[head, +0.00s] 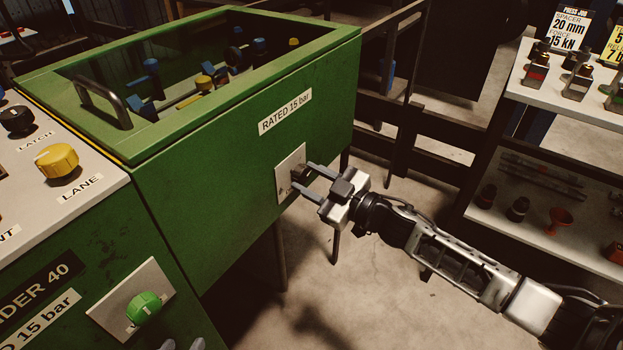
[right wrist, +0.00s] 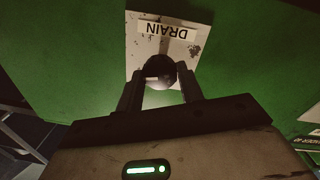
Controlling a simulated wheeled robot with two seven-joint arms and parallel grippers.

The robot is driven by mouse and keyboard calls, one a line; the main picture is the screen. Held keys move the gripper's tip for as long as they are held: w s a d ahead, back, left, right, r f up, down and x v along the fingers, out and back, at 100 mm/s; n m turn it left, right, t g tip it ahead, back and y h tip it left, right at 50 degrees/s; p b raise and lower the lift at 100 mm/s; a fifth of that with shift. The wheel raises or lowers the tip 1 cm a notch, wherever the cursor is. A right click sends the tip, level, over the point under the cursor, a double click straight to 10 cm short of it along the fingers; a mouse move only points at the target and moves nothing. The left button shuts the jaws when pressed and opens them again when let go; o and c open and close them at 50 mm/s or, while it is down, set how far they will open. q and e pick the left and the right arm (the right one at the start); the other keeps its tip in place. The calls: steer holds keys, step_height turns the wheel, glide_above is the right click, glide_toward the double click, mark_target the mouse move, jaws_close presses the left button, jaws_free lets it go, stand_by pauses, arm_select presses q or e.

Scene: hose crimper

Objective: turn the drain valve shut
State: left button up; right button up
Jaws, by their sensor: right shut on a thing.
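The drain valve is a dark round knob (right wrist: 160,71) on a pale square plate (right wrist: 182,38) labelled DRAIN, which reads upside down in the right wrist view. In the head view the plate (head: 283,183) is on the green tank's front, and my gripper partly hides the knob. My right gripper (right wrist: 160,85) is shut on the knob, one finger on each side. A light mark crosses the knob's near face. In the head view the right gripper (head: 302,182) reaches the plate from the right. My left gripper (head: 183,345) shows only as two grey fingertips, apart, at the bottom edge.
A control panel with a yellow knob (head: 57,160) and a green knob (head: 144,308) is at left. A white shelf (head: 540,95) stands at right. Bare floor lies below my right arm.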

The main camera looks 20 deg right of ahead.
steer(key=n, duration=0.6)
steer(key=shift+d+n+b, duration=0.1)
steer(key=shift+n+b, duration=0.2)
steer(key=shift+b, duration=0.05)
steer(key=n, duration=0.2)
steer(key=shift+f+n+y+b, duration=0.1)
steer(key=shift+n+y+b, duration=0.2)
steer(key=shift+n, duration=0.1)
steer(key=n, duration=0.2)
steer(key=shift+n+b, duration=0.35)
steer(key=shift+n, duration=0.05)
steer(key=n, duration=0.2)
steer(key=shift+n+b, duration=0.4)
arm_select(q)
steer(key=shift+g, duration=0.6)
steer(key=f, duration=0.2)
steer(key=d+f, duration=0.1)
steer(key=f, duration=0.2)
steer(key=shift+w+d+f, duration=0.2)
arm_select(e)
steer(key=shift+n, duration=0.5)
arm_select(q)
steer(key=shift+w, duration=0.1)
arm_select(e)
steer(key=o, duration=1)
arm_select(q)
steer(key=shift+a, duration=0.1)
